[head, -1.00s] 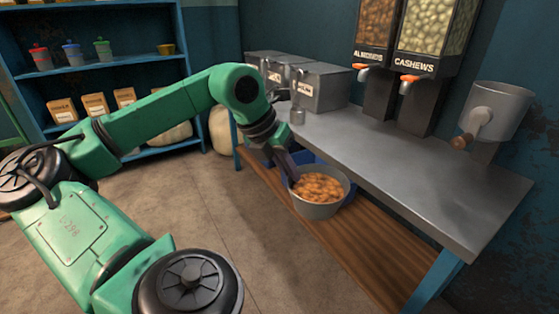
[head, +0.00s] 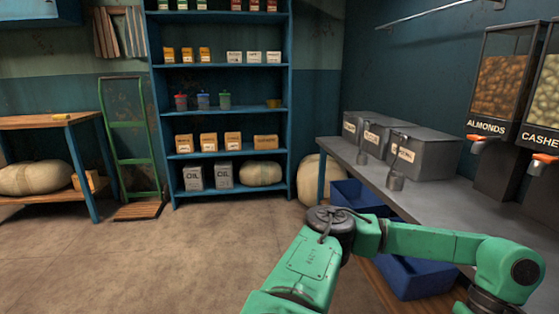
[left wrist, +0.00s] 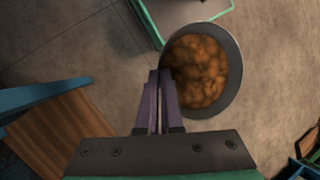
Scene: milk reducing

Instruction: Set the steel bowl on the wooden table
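The steel bowl (left wrist: 239,80) shows in the left wrist view, filled with brown lumpy food. My left gripper (left wrist: 165,78) is shut on the bowl's left rim and holds it over the floor. In the head view the left arm reaches to the lower right; its gripper and the bowl are out of frame. The wooden table (head: 30,122), with blue legs, stands at the far left of the head view. Its visible top is mostly bare, with a small yellow item (head: 62,116) near the back. My right gripper is in neither view.
A metal counter (head: 440,203) with grey bins and nut dispensers runs along the right, with blue crates (head: 410,275) below. A blue shelf unit (head: 222,118) and a green hand truck (head: 128,140) stand at the back. Open floor lies at left and middle.

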